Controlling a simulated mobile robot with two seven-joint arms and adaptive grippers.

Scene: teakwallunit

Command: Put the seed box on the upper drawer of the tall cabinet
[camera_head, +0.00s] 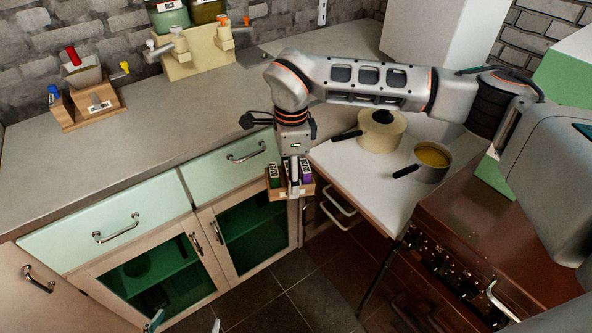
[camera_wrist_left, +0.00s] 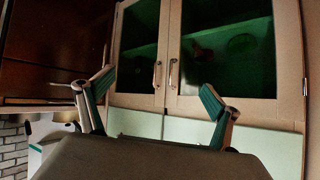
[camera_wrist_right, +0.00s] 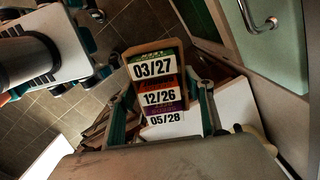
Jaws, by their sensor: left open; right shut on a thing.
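The seed box (camera_head: 279,190) is a small wooden box with green, red and purple packets. My right gripper (camera_head: 294,183) is shut on it from above and holds it in the air before the mint drawer fronts. In the right wrist view the seed box (camera_wrist_right: 158,90) sits between the fingers, its packets marked 03/27, 12/26 and 05/28. My left gripper (camera_head: 184,325) shows only its fingertips at the bottom edge. In the left wrist view it (camera_wrist_left: 155,105) is open and empty, facing glass doors (camera_wrist_left: 195,50). I cannot tell which unit is the tall cabinet.
Two closed mint drawers (camera_head: 110,228) sit under the grey countertop (camera_head: 130,150). Wooden holders (camera_head: 95,103) and jars (camera_head: 170,15) stand at the back. Right of the box, pots (camera_head: 382,131) stand on a white surface (camera_head: 350,175) beside a brown stove (camera_head: 480,220). The tiled floor ahead is clear.

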